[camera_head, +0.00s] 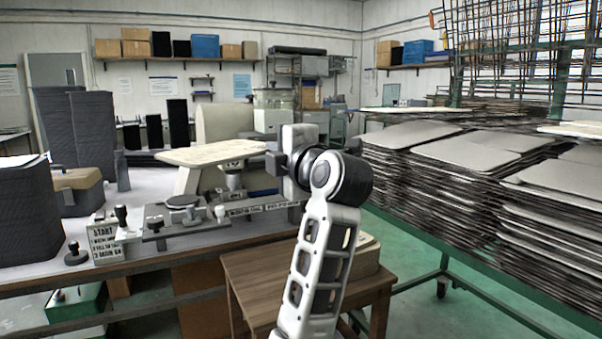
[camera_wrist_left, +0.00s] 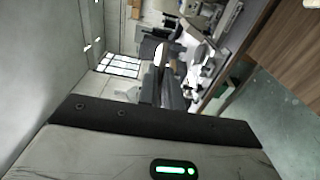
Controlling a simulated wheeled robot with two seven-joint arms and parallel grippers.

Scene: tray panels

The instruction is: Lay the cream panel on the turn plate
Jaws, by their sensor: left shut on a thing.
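The cream panel (camera_head: 213,152) is level, or nearly so, above the bench machine (camera_head: 235,183). My left gripper (camera_head: 275,160) is at its right edge and is shut on it. Whether the panel touches the metal support beneath it, I cannot tell. A small dark round plate (camera_head: 184,201) sits on the bench in front of the panel; I cannot be sure which part is the turn plate, and the panel may hide it. My right gripper is not in view.
Dark ribbed blocks (camera_head: 80,130) stand at the bench's left. A sign block (camera_head: 103,238) and small knobs line its front. A wooden stool (camera_head: 260,275) holds a cream block (camera_head: 365,255). A rack with stacked grey panels (camera_head: 470,150) fills the right.

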